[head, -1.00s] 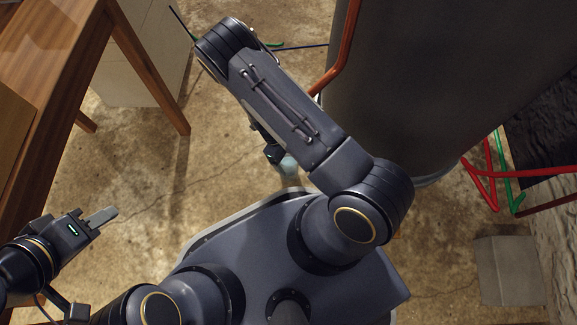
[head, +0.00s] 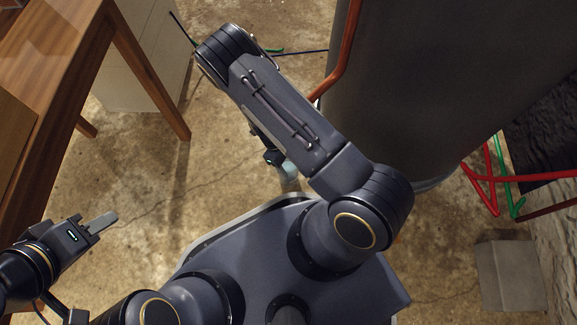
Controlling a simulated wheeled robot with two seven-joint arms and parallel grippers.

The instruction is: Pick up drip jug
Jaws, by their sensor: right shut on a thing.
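A small pale, bluish-white piece, likely the drip jug (head: 289,170), shows just below my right forearm, above the concrete floor. Most of it is hidden, so its full shape and tilt cannot be told. My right gripper (head: 277,158) is mostly hidden under the arm and is shut on this pale piece. My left gripper (head: 103,222) is at the lower left, over bare floor and away from the jug. Its fingers are seen nearly edge-on and overlap, so their gap cannot be told.
A wooden table (head: 60,75) stands at the left, with a pale cabinet (head: 143,70) behind it. A large grey cylinder (head: 440,80) stands close to my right arm, with a copper pipe (head: 346,50) along it. A grey block (head: 508,275) sits lower right. The middle-left floor is clear.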

